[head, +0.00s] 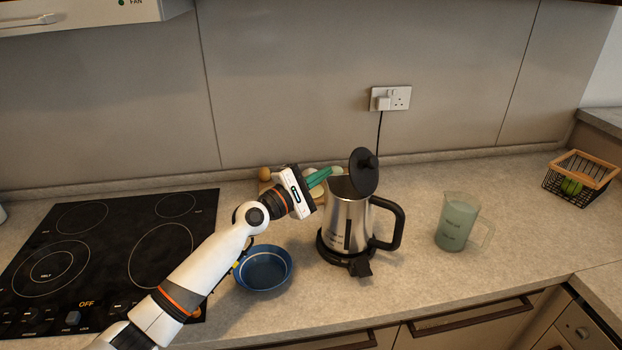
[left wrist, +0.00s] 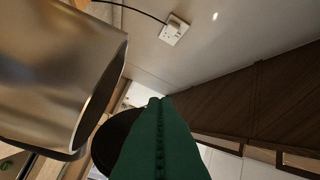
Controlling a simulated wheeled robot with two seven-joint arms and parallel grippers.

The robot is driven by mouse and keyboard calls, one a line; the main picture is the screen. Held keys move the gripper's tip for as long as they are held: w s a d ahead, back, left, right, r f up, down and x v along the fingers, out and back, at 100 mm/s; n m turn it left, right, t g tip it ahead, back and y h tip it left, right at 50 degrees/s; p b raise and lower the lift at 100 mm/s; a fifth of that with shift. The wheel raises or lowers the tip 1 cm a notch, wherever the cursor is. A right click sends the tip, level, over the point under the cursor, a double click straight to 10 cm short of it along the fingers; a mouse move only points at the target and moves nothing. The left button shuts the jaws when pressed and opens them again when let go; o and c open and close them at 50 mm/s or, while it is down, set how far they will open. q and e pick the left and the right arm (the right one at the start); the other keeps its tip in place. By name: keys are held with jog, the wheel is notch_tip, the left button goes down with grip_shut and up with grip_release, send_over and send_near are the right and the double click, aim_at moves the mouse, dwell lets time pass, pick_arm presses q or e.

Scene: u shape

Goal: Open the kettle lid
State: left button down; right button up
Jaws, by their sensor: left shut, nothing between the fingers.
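A steel kettle (head: 346,222) with a black handle stands upright on its black base on the counter, in the middle of the head view. Its black lid (head: 364,171) is tilted up, standing nearly vertical at the handle side of the rim. My left gripper (head: 331,172) is shut and empty, its green fingers at the kettle's rim, left of the raised lid. In the left wrist view the green fingers (left wrist: 156,135) are closed together, with the steel kettle body (left wrist: 55,75) to their left. A dark rounded shape, probably the lid (left wrist: 108,140), lies partly hidden behind them. My right gripper is not in view.
A blue bowl (head: 264,268) sits left of the kettle, below my left arm. A translucent measuring jug (head: 457,222) stands to the right. A black cooktop (head: 100,255) lies left, a wire basket (head: 582,182) far right, and a wall socket (head: 400,97) behind. Counter between kettle and jug is clear.

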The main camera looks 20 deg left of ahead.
pick_arm(q)
jog(key=w+d+r+p, duration=0.2)
jog(key=w+d+p, duration=0.1)
jog(key=d+p, duration=0.1)
jog(key=shift+d+r, duration=0.2)
jog(key=shift+d, duration=0.4)
jog(key=shift+w, duration=0.15)
